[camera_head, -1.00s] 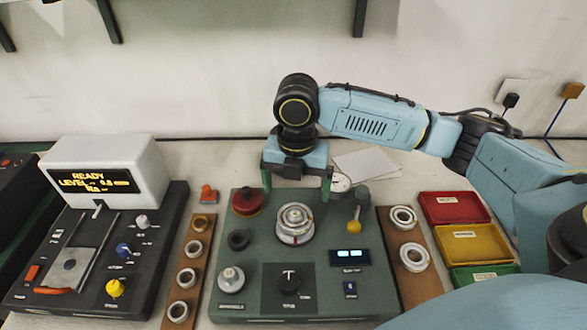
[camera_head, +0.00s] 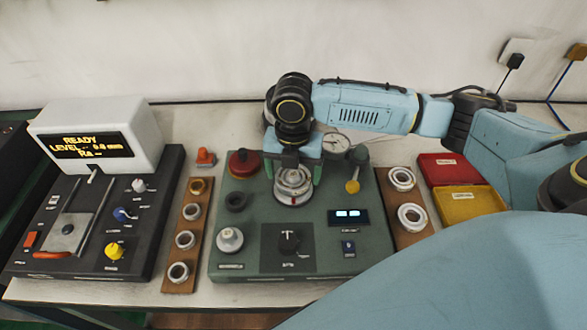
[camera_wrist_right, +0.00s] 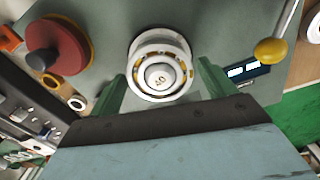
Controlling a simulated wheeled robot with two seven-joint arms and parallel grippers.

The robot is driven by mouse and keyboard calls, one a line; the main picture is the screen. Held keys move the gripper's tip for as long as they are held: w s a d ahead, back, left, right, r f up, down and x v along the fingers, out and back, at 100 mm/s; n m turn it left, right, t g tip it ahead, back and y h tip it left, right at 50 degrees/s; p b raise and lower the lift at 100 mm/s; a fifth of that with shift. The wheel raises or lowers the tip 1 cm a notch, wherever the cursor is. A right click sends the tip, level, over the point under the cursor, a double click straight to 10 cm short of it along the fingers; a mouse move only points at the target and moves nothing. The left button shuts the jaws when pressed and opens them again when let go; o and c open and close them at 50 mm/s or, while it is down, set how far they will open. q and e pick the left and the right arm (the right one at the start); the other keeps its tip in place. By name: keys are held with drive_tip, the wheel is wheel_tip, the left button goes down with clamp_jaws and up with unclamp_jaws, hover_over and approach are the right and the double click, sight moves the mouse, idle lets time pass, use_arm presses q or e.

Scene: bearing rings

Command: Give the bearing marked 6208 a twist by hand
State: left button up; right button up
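A silver bearing ring (camera_head: 293,188) sits on the spindle of the green test unit (camera_head: 340,262); the wrist view shows it too, with brass-coloured parts between its rings (camera_wrist_right: 160,50) and a hub that seems to read 40. No 6208 mark is legible on any ring. My right gripper (camera_head: 293,172) is over this bearing, pointing down, its green fingers apart on either side. In the wrist view the right gripper (camera_wrist_right: 161,82) shows gaps between its fingers and the ring. My left gripper is out of view.
A red knob (camera_head: 244,163), a dial gauge (camera_head: 335,143) and a yellow-knobbed lever (camera_head: 353,186) stand close around the spindle. Brown racks with rings flank the unit, left (camera_head: 174,286) and right (camera_head: 407,240). Red (camera_head: 447,168) and yellow bins (camera_head: 465,206) lie further right.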

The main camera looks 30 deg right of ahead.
drive_tip(key=c, duration=1)
drive_tip(key=shift+n+p, duration=0.75)
drive_tip(key=shift+n, duration=0.05)
drive_tip(key=shift+n, duration=0.4)
drive_tip(key=shift+r+n+p, duration=0.1)
drive_tip(key=shift+n+p, duration=0.2)
drive_tip(key=shift+p, duration=0.2)
drive_tip(key=shift+n+p, duration=0.35)
drive_tip(key=shift+n, duration=0.15)
drive_tip(key=shift+n, duration=0.3)
drive_tip(key=shift+a+n+p, duration=0.1)
drive_tip(key=shift+n+p, duration=0.5)
drive_tip(key=shift+n, duration=0.4)
